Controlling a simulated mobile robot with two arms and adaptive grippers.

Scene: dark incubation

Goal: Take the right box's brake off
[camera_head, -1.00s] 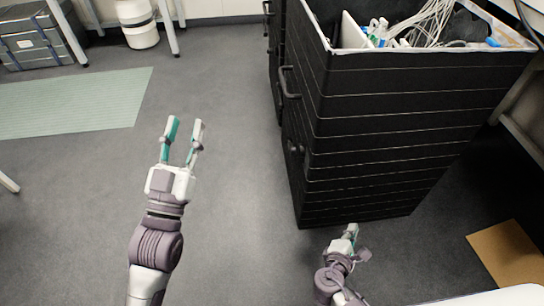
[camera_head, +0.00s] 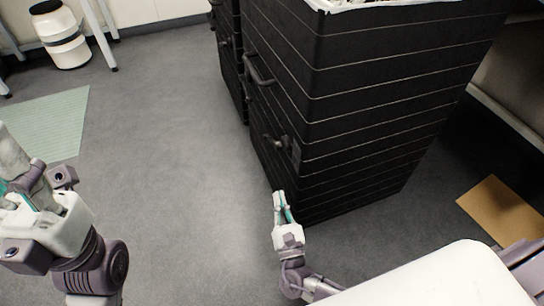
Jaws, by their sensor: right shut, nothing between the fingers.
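The right box (camera_head: 370,110) is a tall black ribbed box standing upright on the floor, right of centre. Its left side carries a dark handle (camera_head: 258,70) high up and a dark knob-like fitting (camera_head: 278,143) lower down; I cannot tell for sure that this is the brake. My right gripper (camera_head: 280,199) is shut and empty, close by the box's lower near corner and below the fitting. Whether it touches the box is unclear. My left gripper (camera_head: 20,195) is at the left edge, far from the box, and partly cut off by the frame.
Another black box (camera_head: 228,50) stands behind on the left. A white container (camera_head: 62,35), table legs and a green mat (camera_head: 50,120) are at the upper left. Grey floor (camera_head: 170,150) is clear in between. A brown board (camera_head: 500,210) lies at the right.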

